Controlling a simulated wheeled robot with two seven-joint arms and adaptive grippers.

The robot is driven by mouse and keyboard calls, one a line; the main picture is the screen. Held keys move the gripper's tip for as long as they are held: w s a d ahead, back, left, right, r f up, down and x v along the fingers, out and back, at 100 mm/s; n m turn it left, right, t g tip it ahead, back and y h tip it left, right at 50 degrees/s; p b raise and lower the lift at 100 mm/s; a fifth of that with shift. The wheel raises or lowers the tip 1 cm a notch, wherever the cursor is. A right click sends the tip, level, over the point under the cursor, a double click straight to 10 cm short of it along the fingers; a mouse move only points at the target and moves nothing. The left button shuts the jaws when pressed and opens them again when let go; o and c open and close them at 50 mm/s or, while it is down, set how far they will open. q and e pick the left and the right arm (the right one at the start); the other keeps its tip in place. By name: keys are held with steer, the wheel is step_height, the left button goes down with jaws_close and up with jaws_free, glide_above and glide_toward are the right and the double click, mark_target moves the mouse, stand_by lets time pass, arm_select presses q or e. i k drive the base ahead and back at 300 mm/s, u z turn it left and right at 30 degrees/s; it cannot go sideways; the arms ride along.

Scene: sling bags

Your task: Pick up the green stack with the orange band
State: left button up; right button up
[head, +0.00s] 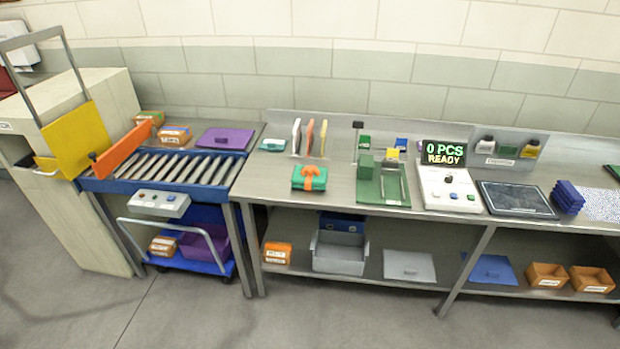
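The green stack (301,184) lies on the metal bench, left of the middle of the head view. An orange band (311,172) with a bow-like top wraps around it. The stack lies flat near the front edge of the bench, and nothing touches it from above. Neither of my grippers shows in this view.
A roller conveyor (165,168) is to the left. Bare bench surrounds the stack.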

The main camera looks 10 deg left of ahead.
mark_target(310, 177)
steer(key=u, duration=0.75)
steer(key=i, duration=0.8)
steer(key=u, duration=0.8)
steer(key=i, duration=1.55)
steer(key=z, duration=0.55)
